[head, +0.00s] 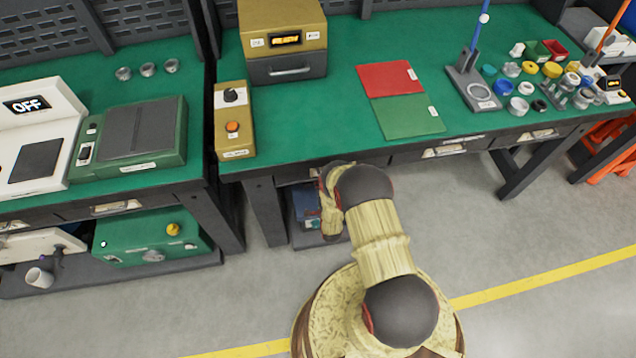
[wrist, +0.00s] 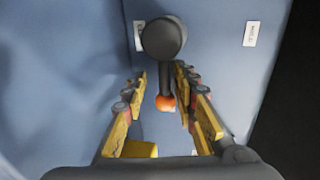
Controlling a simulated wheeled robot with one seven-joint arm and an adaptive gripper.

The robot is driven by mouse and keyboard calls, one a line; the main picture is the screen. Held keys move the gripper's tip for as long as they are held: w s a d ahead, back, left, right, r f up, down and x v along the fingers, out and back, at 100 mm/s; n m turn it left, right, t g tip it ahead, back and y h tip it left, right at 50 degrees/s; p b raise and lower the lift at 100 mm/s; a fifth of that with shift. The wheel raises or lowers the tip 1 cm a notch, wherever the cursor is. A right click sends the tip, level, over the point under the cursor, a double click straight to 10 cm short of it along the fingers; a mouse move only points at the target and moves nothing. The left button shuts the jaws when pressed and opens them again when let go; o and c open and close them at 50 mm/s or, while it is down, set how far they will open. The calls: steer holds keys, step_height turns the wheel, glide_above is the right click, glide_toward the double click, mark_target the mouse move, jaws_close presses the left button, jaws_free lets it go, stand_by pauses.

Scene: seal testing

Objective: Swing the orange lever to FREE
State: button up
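In the wrist view, the lever (wrist: 167,84) is a dark bar with an orange tip (wrist: 166,103). It runs from a dark round hub (wrist: 163,38) on a blue housing (wrist: 215,50) down the picture, towards my gripper. My gripper (wrist: 163,98) is open. Its yellow-padded fingers stand on either side of the orange tip, with a gap visible at each side. Two white labels, left (wrist: 138,35) and right (wrist: 251,33) of the hub, are too small to read. In the head view, a blue device (head: 306,204) shows low under the bench; my arm hides my fingers and the lever.
The green bench top (head: 340,110) overhangs the place where my arm reaches. A dark bench leg (head: 266,212) stands left of the blue device. Drawer fronts (head: 444,151) line the bench edge. The grey floor (head: 500,240) to the right is clear. A yellow patch (wrist: 140,149) shows low in the wrist view.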

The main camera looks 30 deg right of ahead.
steer(key=shift+w+d+r, duration=0.1)
steer(key=shift+r, duration=0.05)
stand_by(0.4)
steer(key=v, duration=1.2)
stand_by(0.3)
